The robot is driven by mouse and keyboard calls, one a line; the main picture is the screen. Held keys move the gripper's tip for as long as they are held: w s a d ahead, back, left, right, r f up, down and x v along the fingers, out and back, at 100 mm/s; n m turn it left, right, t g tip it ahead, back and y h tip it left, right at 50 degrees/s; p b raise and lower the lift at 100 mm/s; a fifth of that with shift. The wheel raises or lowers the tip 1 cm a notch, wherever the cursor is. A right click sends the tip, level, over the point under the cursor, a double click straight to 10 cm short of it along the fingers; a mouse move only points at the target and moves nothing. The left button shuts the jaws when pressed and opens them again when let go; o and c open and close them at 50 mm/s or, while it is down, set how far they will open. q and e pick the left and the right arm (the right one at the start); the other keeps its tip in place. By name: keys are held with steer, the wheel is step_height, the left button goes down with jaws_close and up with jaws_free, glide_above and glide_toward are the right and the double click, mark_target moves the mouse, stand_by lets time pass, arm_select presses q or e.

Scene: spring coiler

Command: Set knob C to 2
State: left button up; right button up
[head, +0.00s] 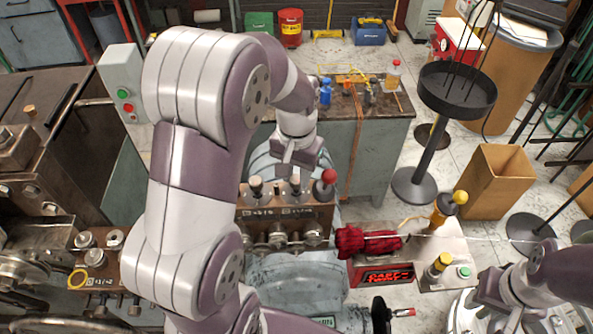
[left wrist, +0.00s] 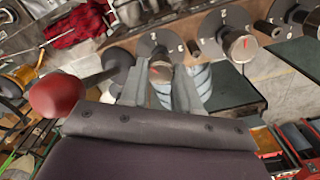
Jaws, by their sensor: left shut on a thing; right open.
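A row of three dial knobs stands on the brown control box (head: 285,212) in the head view. A lever with a red ball (head: 328,177) stands at its right end; it also shows in the left wrist view (left wrist: 55,95). My left gripper (head: 296,172) is at the knob nearest that lever. In the left wrist view its fingers (left wrist: 162,82) are shut on this knob (left wrist: 160,70), which has a red mark and a round numbered dial plate (left wrist: 153,45) behind it. The letters and the setting are unreadable. My right gripper (head: 487,298) is open, apart from the box at lower right.
The other two knobs show uncovered in the left wrist view, the middle one (left wrist: 238,45) beside the gripped knob. Red cloth (head: 368,241) and a red lit display (head: 388,276) are right of the box. A black-topped stand (head: 457,90) is further back.

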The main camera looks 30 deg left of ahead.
arm_select(q)
steer(key=m, duration=0.5)
steer(key=shift+w+r, duration=0.1)
steer(key=shift+r, duration=0.1)
stand_by(0.4)
steer(key=o, duration=0.8)
steer(key=shift+o, duration=1.3)
